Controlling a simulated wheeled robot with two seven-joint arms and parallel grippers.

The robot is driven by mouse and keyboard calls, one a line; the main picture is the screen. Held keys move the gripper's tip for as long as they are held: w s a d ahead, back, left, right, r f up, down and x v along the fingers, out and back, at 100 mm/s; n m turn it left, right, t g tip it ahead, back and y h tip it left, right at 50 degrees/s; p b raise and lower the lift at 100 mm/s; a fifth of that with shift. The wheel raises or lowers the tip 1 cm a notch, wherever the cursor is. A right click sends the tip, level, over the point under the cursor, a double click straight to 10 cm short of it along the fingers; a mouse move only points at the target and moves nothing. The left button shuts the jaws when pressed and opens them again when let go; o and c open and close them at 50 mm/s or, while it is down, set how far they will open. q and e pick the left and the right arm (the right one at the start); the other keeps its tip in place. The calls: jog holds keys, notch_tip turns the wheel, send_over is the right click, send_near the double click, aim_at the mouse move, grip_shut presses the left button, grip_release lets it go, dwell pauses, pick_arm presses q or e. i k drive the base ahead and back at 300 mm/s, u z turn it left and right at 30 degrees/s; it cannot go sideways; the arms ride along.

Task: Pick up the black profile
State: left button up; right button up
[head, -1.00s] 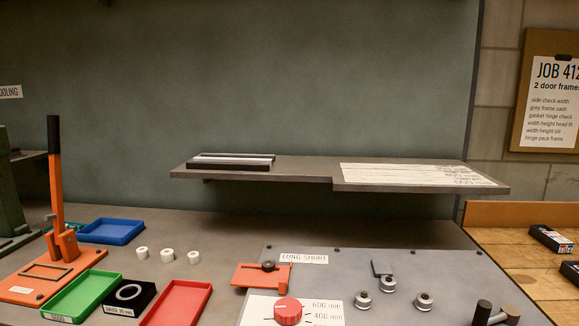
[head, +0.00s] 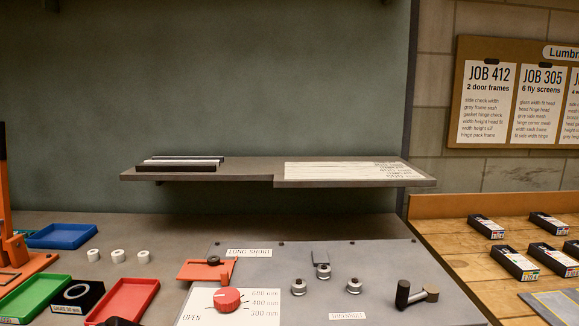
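Profiles lie side by side on the left part of the grey wall shelf (head: 250,170). A black profile (head: 176,168) lies along the shelf's front edge. A pale grey or white profile (head: 182,162) lies behind it, and another dark strip (head: 190,157) lies behind that. All lie flat, lengthwise along the shelf. Neither of my grippers can be made out in the head view. A small dark shape shows at the bottom edge, too cut off to identify.
Below the shelf are a grey panel with a red dial (head: 227,299), rollers and a black-handled lever (head: 415,294). Blue (head: 63,236), green (head: 30,297) and red (head: 125,302) trays stand left. Black boxes (head: 514,262) lie on the wooden bench at right.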

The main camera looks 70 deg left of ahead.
aim_at(139, 168)
jog(key=z, duration=0.4)
jog(key=k, duration=1.15)
jog(key=u, duration=1.15)
